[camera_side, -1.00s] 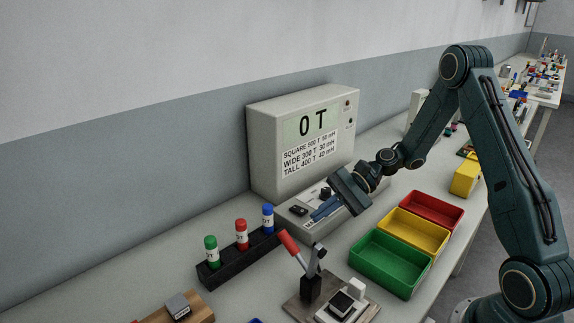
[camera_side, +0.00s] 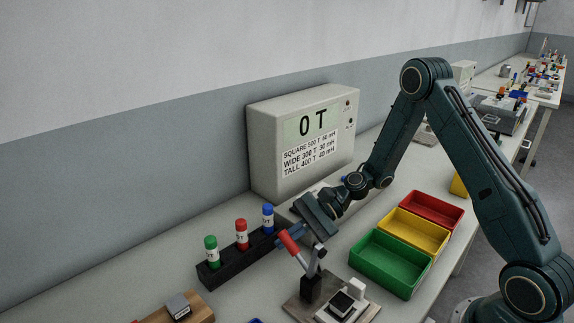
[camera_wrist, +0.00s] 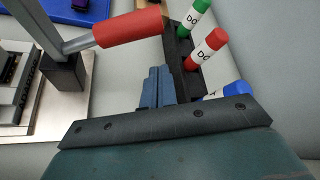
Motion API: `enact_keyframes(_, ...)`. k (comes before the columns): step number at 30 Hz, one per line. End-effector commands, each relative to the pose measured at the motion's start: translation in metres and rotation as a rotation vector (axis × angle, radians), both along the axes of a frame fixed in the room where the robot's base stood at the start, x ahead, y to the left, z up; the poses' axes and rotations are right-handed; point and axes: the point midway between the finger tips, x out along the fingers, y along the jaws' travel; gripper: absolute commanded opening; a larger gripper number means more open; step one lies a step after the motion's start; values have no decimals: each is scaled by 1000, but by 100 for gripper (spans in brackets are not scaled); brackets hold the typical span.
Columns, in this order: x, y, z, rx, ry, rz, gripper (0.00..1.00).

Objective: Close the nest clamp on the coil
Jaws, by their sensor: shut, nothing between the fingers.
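The nest clamp stands at the bottom centre of the side view, with a red handle (camera_side: 289,242) tilted up on a dark post (camera_side: 311,288). Its lever arm is raised. The coil, a dark square piece (camera_side: 341,303), sits in the white nest on the clamp's base plate. My gripper (camera_side: 283,241) is behind the red handle, its blue fingers shut and empty. In the wrist view the shut fingers (camera_wrist: 157,88) point just beside the red handle (camera_wrist: 127,26), apart from it in the picture. The fingertips are partly hidden behind the handle in the side view.
A black rack (camera_side: 240,258) with green, red and blue marked tubes stands left of my gripper. Green (camera_side: 385,276), yellow (camera_side: 412,240) and red (camera_side: 436,215) bins are to the right. A meter box reading 0 T (camera_side: 262,150) stands behind. A wooden block (camera_side: 195,306) lies at front left.

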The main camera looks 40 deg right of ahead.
Motion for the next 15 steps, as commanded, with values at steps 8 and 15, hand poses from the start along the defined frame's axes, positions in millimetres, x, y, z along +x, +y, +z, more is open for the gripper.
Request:
enact_keyframes(8,-13,3,23,0,-4,-3,0)
enact_keyframes(15,-19,5,30,0,-2,-2,0)
